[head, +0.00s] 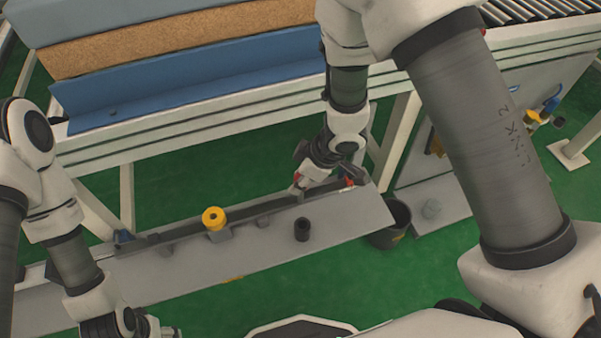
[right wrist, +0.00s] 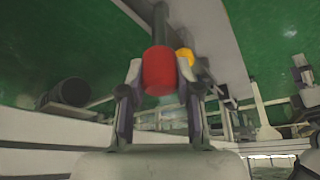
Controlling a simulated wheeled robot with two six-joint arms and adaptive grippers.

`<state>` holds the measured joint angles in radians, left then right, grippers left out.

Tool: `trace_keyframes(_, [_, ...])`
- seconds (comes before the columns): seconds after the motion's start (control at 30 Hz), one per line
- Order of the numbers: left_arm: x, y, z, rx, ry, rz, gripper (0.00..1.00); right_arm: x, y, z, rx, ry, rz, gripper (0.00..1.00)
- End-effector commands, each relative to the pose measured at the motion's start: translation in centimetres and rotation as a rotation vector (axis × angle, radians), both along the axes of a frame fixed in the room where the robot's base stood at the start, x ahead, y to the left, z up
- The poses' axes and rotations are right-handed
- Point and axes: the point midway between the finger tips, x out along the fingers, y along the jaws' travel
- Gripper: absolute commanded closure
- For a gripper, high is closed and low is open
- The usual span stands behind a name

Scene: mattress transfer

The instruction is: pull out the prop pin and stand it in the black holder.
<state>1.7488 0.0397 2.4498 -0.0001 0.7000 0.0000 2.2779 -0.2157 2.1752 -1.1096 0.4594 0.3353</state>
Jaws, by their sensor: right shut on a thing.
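My right gripper (right wrist: 162,80) is shut on the red head of the prop pin (right wrist: 159,70). The pin's dark shaft runs away from the fingers to the top edge of the right wrist view, so its far end is hidden. In the head view the right gripper (head: 299,184) is just above the back edge of the grey ledge, with a small bit of red at its fingers. The black holder (head: 302,230) stands upright on the ledge, in front of the gripper and apart from it. My left gripper (head: 160,328) is partly cut off at the bottom left.
A yellow round knob (head: 214,217) sits on the grey ledge (head: 350,215), left of the holder. A dark bin (head: 392,226) stands off the ledge's right end. The ledge right of the holder is clear.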

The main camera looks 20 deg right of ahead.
Motion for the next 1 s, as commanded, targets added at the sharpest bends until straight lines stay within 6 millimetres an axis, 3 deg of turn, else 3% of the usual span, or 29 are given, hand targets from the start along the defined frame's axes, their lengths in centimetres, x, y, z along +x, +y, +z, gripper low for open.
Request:
trace_keyframes(0.03, [0.0, 0.0, -2.5, 0.0, -0.001, 0.001, 0.32, -0.1, 0.0, -2.7, 0.001, 0.003, -0.001, 1.0])
trace_keyframes(0.13, [0.0, 0.0, -3.9, 0.0, -0.001, 0.001, 0.32, -0.2, 0.0, -4.4, 0.001, 0.01, -0.001, 1.0])
trace_keyframes(0.53, [0.1, 0.0, -4.0, 0.0, -0.001, 0.001, 0.32, -0.4, 0.0, -4.6, 0.001, 0.016, -0.001, 1.0])
trace_keyframes(0.7, [0.0, 0.0, -3.1, 0.0, -0.001, 0.0, 0.32, -0.4, 0.0, -4.4, 0.002, 0.017, -0.002, 1.0])
trace_keyframes(1.0, [0.0, 0.0, -6.2, 0.0, -0.001, 0.0, 0.32, -0.4, 0.0, -8.5, 0.001, 0.017, -0.001, 1.0])
